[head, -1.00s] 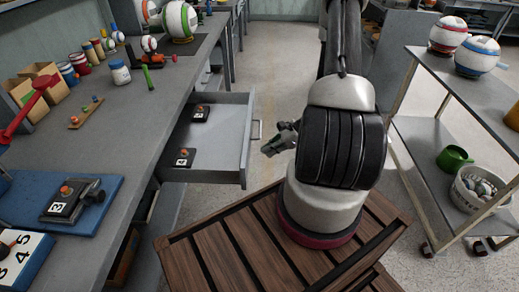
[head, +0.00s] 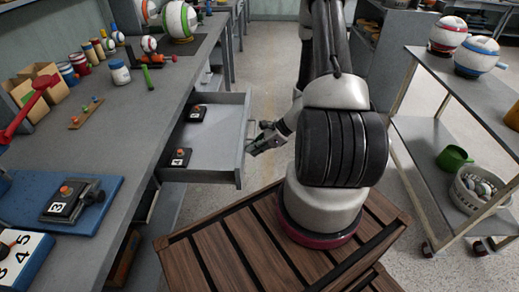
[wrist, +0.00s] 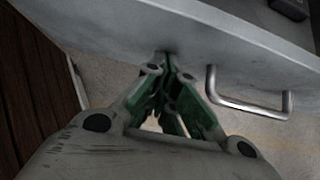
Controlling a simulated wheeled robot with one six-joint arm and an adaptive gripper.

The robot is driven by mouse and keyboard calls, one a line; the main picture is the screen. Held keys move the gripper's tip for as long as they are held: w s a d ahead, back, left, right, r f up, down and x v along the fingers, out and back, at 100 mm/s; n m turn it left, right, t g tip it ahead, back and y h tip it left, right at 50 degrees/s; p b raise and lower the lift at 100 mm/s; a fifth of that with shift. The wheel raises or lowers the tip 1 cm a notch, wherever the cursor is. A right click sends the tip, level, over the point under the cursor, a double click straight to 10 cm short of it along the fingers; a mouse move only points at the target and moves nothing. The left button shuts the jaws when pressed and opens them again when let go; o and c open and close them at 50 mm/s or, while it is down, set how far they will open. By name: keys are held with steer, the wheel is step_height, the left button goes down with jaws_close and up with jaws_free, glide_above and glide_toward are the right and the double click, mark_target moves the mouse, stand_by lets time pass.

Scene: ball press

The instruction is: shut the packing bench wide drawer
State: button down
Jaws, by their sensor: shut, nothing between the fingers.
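The wide drawer (head: 217,145) of the packing bench (head: 130,150) stands partly open on the bench's right side. Two dark blocks with orange knobs, one marked 4 (head: 180,157), lie in it. My gripper (head: 253,148) is outside the drawer at its front panel, near the front corner. In the wrist view my shut, empty green fingers (wrist: 166,66) point at the drawer's front panel (wrist: 130,30) and appear to touch it. The metal bar handle (wrist: 248,107) is to the right of the fingers, clear of them.
A grey shelf cart (head: 440,150) with balls, a green mug (head: 455,157) and a basket (head: 483,188) stands on the right. The bench top holds jars, boxes and a blue board (head: 60,225). Open floor lies beyond the drawer.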

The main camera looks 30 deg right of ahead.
mark_target(185, 151)
steer(key=w+a, duration=0.5)
steer(key=a, duration=0.2)
steer(key=w+a, duration=0.5)
steer(key=a, duration=0.2)
steer(key=w+a, duration=0.5)
steer(key=a, duration=0.3)
steer(key=shift+w+a, duration=0.3)
steer(key=shift+a, duration=0.2)
steer(key=shift+r, duration=0.15)
